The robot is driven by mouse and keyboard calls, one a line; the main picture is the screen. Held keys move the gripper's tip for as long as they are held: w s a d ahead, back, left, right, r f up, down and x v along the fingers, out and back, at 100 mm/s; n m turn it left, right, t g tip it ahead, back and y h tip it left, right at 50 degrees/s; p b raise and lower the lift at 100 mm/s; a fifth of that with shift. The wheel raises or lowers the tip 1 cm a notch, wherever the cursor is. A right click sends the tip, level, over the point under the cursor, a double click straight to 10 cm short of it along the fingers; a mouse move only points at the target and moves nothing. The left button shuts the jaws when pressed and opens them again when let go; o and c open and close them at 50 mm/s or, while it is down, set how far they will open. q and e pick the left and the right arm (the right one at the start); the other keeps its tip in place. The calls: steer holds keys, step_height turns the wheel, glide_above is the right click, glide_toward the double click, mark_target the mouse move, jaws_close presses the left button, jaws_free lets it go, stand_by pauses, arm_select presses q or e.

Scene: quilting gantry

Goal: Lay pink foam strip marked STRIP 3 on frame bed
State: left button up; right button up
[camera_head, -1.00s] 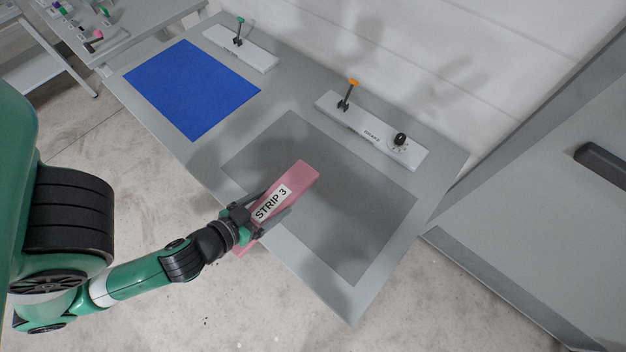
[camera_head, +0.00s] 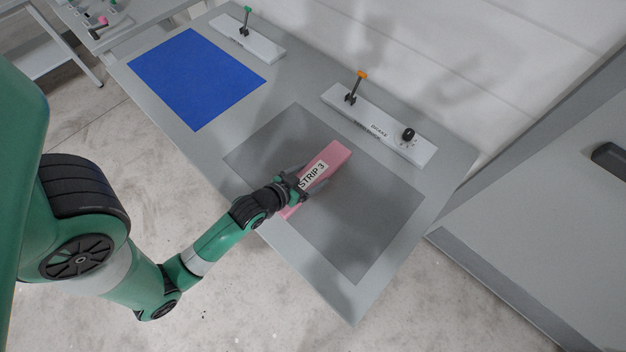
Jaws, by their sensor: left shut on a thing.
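The pink foam strip (camera_head: 335,157) carries a white label reading STRIP 3, partly covered by my gripper. My left gripper (camera_head: 310,186) is shut on the strip near its lower left part. The strip is over the dark grey rectangle (camera_head: 373,235) on the table, which looks like the frame bed. I cannot tell whether the strip touches the surface or is held just above it. My right gripper is out of the picture.
A blue mat (camera_head: 196,78) lies on the table's left part. A white panel with an orange-topped lever and a black knob (camera_head: 380,124) stands at the back edge. Another panel with a green-topped lever (camera_head: 249,38) is further left. The dark area right of the strip is clear.

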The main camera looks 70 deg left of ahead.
mark_target(313, 180)
arm_select(q)
steer(key=shift+w+a+f, duration=0.1)
steer(key=shift+w+f, duration=0.05)
steer(key=shift+f, duration=0.1)
steer(key=f+b, duration=0.1)
steer(key=f, duration=0.2)
steer(key=shift+w+a+b, duration=0.2)
steer(key=shift+w+b, duration=0.1)
steer(key=shift+b, duration=0.05)
steer(key=shift+f, duration=0.35)
steer(key=shift+f, duration=0.15)
steer(key=o, duration=1.2)
